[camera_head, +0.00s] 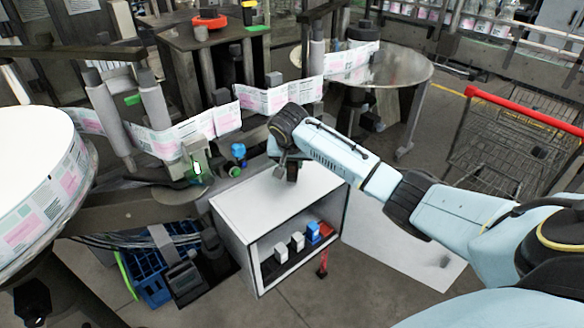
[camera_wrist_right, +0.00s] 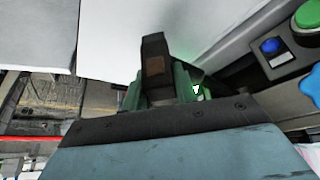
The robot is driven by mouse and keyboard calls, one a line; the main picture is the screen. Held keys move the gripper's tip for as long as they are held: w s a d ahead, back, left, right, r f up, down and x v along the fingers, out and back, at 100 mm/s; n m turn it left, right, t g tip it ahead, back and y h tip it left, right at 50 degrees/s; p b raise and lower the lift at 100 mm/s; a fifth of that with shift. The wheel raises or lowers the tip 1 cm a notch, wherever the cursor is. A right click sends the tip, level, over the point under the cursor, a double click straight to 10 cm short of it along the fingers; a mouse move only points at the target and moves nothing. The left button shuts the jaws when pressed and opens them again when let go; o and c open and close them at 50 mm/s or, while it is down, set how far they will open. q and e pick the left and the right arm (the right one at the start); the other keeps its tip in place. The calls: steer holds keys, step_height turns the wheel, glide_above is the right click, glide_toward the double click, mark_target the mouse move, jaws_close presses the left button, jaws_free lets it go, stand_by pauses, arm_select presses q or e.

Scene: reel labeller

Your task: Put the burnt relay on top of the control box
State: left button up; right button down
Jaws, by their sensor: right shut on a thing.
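The control box appears to be the white open-fronted cabinet (camera_head: 262,213) in the middle of the head view. Its pale flat top also shows in the wrist view (camera_wrist_right: 110,40). My right gripper (camera_head: 286,167) points down over the back part of this top. It is shut on a small dark block (camera_head: 292,173), which looks like the burnt relay. In the wrist view the dark block (camera_wrist_right: 155,62) has a brownish patch and stands out against the white top. I cannot tell whether it touches the top. My left gripper is not in view.
Small white, blue and red blocks (camera_head: 298,241) stand on the cabinet's inner shelf. A panel with blue and green buttons (camera_wrist_right: 290,35) lies beside the top. The labelling machine with its printed web (camera_head: 190,130) stands behind. A red-handled cart (camera_head: 515,130) is at right.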

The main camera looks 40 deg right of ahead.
steer(key=shift+f, duration=0.95)
steer(key=shift+f, duration=0.1)
steer(key=c, duration=1.1)
jaws_free()
steer(key=v, duration=1.2)
steer(key=shift+p, duration=0.4)
